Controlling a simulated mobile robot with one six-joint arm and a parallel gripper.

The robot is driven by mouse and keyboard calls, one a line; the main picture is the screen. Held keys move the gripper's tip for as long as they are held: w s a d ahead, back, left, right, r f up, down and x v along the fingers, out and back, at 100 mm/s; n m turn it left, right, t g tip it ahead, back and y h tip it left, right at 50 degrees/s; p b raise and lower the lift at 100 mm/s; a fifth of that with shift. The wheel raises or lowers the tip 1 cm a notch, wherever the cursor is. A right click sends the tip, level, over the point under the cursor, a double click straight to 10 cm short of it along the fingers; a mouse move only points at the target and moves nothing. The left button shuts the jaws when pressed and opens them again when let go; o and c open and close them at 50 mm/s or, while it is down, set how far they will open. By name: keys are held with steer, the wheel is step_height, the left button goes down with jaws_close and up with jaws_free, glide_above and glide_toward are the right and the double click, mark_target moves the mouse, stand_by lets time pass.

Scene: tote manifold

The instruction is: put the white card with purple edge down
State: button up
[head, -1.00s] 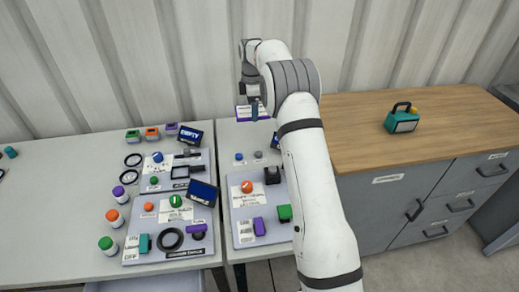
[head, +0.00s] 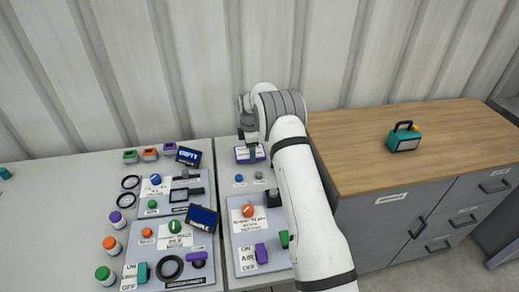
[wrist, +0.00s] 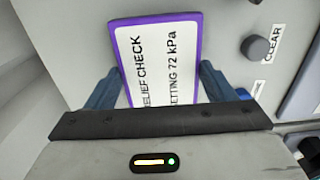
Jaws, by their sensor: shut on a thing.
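The white card with purple edge (wrist: 160,55) fills the middle of the wrist view, with black print reading "...ELIEF CHECK" and "...ETTING 72 kPa". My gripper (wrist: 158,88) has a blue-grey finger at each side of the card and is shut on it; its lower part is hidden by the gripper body. In the head view the card (head: 241,155) is low over the back of the right grey bench, near the wall, with my gripper (head: 252,152) above it. I cannot tell whether it touches the bench.
A grey button labelled CLEAR (wrist: 256,48) is right of the card in the wrist view. A control panel (head: 236,225) lies in front on the bench. A teal lantern-like case (head: 404,139) stands on the wooden cabinet top (head: 350,150). Bare bench (head: 226,165) shows left of the card.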

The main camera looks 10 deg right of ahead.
mark_target(261, 150)
steer(key=d+p, duration=0.2)
steer(key=d, duration=0.2)
steer(key=shift+d, duration=0.2)
steer(key=shift+a+f, duration=0.15)
steer(key=shift+f, duration=0.7)
steer(key=o, duration=1)
steer(key=shift+r, duration=0.2)
